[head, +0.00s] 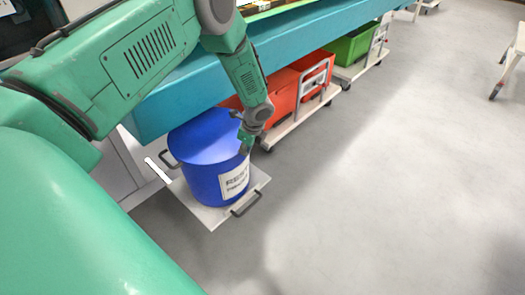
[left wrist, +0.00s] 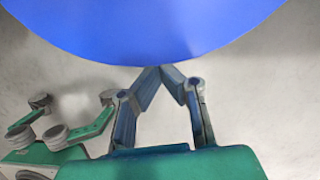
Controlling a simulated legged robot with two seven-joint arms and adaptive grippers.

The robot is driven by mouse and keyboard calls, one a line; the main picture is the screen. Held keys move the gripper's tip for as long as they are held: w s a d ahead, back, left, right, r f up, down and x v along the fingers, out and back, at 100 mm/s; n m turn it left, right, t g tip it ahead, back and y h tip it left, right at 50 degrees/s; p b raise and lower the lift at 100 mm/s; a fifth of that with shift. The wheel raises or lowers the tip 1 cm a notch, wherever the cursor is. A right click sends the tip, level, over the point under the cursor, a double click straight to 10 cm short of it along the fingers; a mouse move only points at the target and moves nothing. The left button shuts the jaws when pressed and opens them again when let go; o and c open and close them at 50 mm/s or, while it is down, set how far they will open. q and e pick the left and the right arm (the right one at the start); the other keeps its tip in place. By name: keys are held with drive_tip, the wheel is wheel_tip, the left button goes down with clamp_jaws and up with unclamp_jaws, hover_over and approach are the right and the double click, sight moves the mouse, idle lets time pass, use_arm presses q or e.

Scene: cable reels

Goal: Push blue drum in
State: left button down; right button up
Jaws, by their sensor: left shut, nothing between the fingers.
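My left gripper (head: 244,147) is at the drum's upper right side in the head view. In the left wrist view the drum (left wrist: 150,30) fills the top, and the shut, empty fingertips (left wrist: 160,70) are at its edge. I cannot tell whether they touch it. My right gripper is not in view.
The teal bench (head: 170,100) runs above the drum. Red bins (head: 285,92) on a wheeled cart and a green bin (head: 354,45) on another stand under it to the right.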

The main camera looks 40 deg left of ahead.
sight(224, 136)
use_arm(q)
drive_tip(key=a, duration=0.7)
drive_tip(key=w+a+b, duration=0.1)
drive_tip(key=a, duration=0.3)
